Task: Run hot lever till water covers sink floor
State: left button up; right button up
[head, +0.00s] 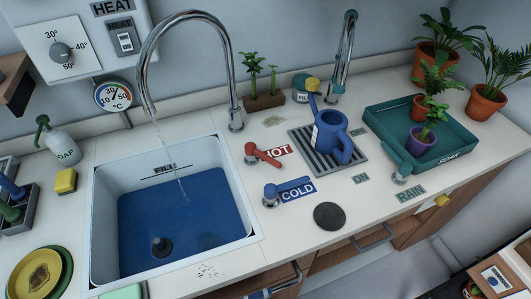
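The white sink (103,215) has blue water (205,218) across its visible bottom, reaching the walls that I can see. A dark round plug or drain piece (162,246) shows in the water near the front. A thin stream falls from the tall chrome faucet (232,85) into the sink. The red hot lever (264,155) is beside the HOT label (278,151), its handle angled to the right and slightly forward. The FILL mark (165,170) on the sink's back wall is above the water. Neither gripper is in view.
The blue cold lever (287,188) is just in front of the hot lever. A blue watering can (330,135) stands on a grate to the right. A green tray (390,128) holds potted plants. A soap bottle (60,142) and yellow sponge (65,181) are left of the sink.

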aim_at(251, 149)
jog(key=k+l+z, duration=0.1)
jog(key=k+z, duration=0.25)
jog(key=k, duration=1)
